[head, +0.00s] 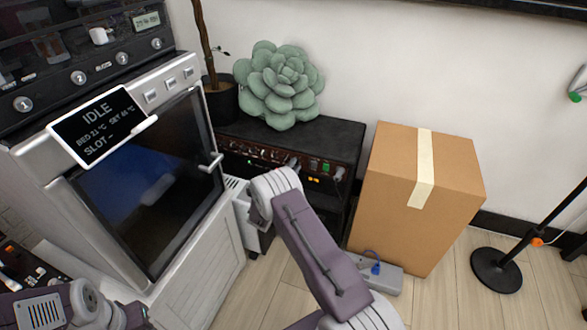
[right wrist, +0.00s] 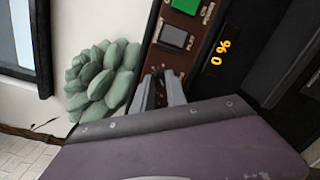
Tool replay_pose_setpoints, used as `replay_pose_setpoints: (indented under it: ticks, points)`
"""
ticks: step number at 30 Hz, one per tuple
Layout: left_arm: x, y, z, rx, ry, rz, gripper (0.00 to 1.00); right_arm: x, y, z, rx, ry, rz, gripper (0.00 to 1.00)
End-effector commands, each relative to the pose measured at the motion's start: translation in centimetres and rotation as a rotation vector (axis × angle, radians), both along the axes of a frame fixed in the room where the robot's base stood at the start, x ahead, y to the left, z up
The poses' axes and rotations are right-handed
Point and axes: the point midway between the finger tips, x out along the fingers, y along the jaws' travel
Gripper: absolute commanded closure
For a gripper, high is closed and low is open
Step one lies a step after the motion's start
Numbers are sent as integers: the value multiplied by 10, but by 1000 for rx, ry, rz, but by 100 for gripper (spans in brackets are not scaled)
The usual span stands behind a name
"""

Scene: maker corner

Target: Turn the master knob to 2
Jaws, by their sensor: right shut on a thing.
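The dark red-brown control panel (head: 262,152) runs along the front of a black unit. It has a row of small knobs and a green button (head: 326,167). In the right wrist view the fingers of my right gripper (right wrist: 162,90) reach to this panel and are shut on what appears to be the master knob, which they hide almost fully. Its pointer and scale cannot be read. In the head view my right wrist covers part of the panel. My left arm shows at the lower left, its gripper out of view.
A grey-green succulent (head: 280,88) stands on the black unit (head: 335,135). A machine with a screen reading IDLE (head: 98,125) and a door handle (head: 211,162) is close on the left. A cardboard box (head: 400,190) and a stand base (head: 496,270) are on the right.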

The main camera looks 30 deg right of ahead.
Motion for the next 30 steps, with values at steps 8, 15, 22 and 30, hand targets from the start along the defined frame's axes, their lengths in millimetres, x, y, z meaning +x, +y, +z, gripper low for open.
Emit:
replay_pose_setpoints:
  ticks: [8, 15, 22, 30]
  points:
    - [0, 0, -10, 0, 0, 0, 64, 0, 0, -2, 169, -197, 0, 100]
    - [0, 0, -21, 0, 0, 0, 64, -1, 0, -3, 307, -356, 0, 100]
    - [0, 0, -30, 0, 0, 0, 64, -1, 0, -3, 409, -476, 0, 100]
    - [0, 0, -37, 0, 0, 0, 64, -1, 0, -2, 480, -558, 1, 100]
